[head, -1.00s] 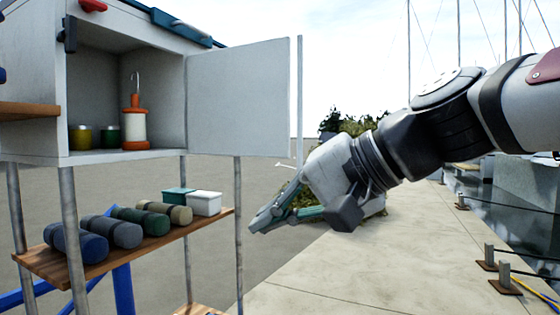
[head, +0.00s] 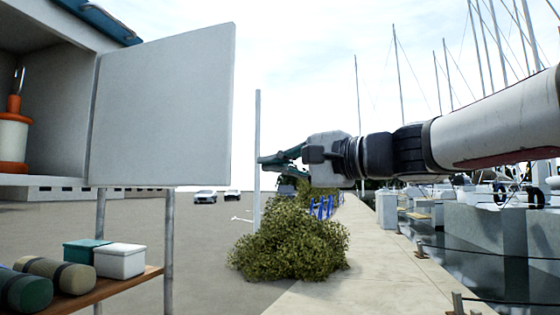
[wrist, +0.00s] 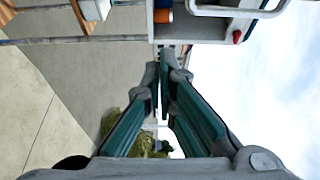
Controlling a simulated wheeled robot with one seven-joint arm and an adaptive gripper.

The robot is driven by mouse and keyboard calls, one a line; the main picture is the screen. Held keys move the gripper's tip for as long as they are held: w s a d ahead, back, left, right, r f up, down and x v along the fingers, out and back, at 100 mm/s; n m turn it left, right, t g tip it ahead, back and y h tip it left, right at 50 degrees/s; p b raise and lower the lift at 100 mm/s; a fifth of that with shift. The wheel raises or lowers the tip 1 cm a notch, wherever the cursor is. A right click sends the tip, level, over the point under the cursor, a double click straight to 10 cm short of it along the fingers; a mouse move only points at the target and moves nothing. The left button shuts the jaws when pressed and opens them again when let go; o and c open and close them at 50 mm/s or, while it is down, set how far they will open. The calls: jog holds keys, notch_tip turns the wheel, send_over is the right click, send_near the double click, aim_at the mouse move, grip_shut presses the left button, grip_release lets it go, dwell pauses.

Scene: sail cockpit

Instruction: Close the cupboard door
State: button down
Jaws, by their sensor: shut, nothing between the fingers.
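The cupboard (head: 52,130) is a pale grey box at the left of the head view. Its flat grey door (head: 165,110) is hinged on the cupboard's right side and stands wide open, swung out to the right. My gripper (head: 262,160) is shut and empty. It shows to the right of the door's free edge in the head view, with a visible gap between them. In the wrist view my green fingers (wrist: 164,62) meet at the tips, just below part of the cupboard (wrist: 215,32) at the top. I cannot clearly make out the door there.
An orange-and-white lantern (head: 13,140) stands inside the cupboard. A wooden shelf (head: 112,291) below holds rolls and two small boxes. A thin pale post (head: 256,190) and a bush (head: 290,245) stand behind. The paved quay on the right looks clear.

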jog(key=shift+s+a+p, duration=0.2)
jog(key=shift+a+p, duration=0.1)
jog(key=shift+a, duration=0.5)
jog(key=shift+s+a+p, duration=0.15)
jog(key=shift+a+p, duration=0.1)
jog(key=shift+a, duration=0.6)
jog(key=shift+s+a+p, duration=0.2)
jog(key=shift+a+p, duration=0.1)
jog(key=shift+a, duration=0.5)
